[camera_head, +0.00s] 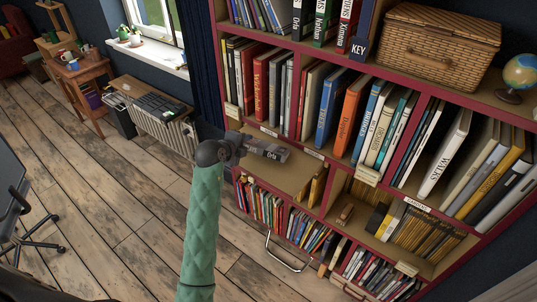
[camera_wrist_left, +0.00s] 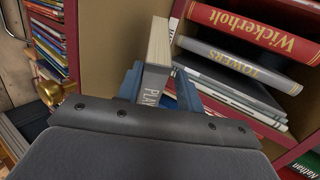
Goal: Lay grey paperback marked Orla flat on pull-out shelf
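The fingers hide the rest of the spine. A bare tan shelf surface (camera_head: 285,173) lies below the book in the head view; I cannot tell whether it is pulled out or touches the book. My right gripper is not in view.
The row above holds upright books, among them a red Wickerholt book (camera_wrist_left: 255,28) and a grey Towers book (camera_wrist_left: 240,65). Small upright books (camera_head: 318,186) stand at the bay's right. A wicker basket (camera_head: 440,42) and globe (camera_head: 520,72) are higher up. Floor (camera_head: 120,210) is open at left.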

